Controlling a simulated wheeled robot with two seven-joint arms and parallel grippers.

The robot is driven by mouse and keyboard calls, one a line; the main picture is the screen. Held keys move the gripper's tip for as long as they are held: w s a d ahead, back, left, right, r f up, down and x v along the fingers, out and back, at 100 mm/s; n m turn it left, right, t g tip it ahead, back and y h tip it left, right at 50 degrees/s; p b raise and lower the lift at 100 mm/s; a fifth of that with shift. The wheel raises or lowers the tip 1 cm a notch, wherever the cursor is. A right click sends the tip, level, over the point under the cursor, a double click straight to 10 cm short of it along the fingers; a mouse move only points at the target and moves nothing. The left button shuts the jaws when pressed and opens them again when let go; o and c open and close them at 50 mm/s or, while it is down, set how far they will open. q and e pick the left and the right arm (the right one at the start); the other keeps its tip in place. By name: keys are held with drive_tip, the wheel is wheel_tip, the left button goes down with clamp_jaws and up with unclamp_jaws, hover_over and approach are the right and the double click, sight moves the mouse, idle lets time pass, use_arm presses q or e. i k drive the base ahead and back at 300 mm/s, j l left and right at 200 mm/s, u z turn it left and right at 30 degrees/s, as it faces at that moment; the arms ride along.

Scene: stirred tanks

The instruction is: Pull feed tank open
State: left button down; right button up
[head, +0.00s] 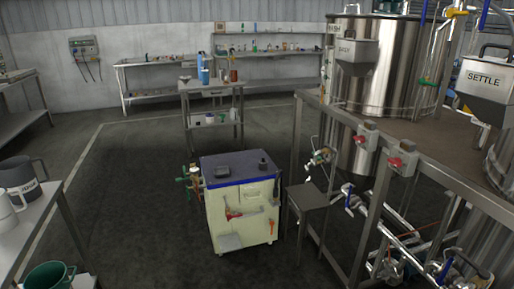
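No tank with a readable feed label shows in the head view. A large steel tank (392,62) stands at the upper right, with a label near its rim that seems to read WASH and a steel hopper box (356,52) on its front. A second steel box marked SETTLE (484,88) sits at the right edge, by another tank partly cut off. Whether any lid is open I cannot tell. Neither of my grippers is in view.
A cream cabinet (243,211) with a blue top stands mid-floor, beside a small grey stand (307,196). A metal platform (425,133) with pipes and valves fills the right. A table with mugs (18,177) is at left.

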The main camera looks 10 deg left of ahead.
sight(253, 192)
drive_tip(key=i+l+u, duration=0.3)
drive_tip(key=i+j, duration=0.1)
drive_tip(key=i, duration=0.55)
drive_tip(key=i+j, duration=0.1)
drive_tip(key=i, duration=0.55)
drive_tip(key=i+j+z, duration=0.1)
drive_tip(key=i, duration=0.55)
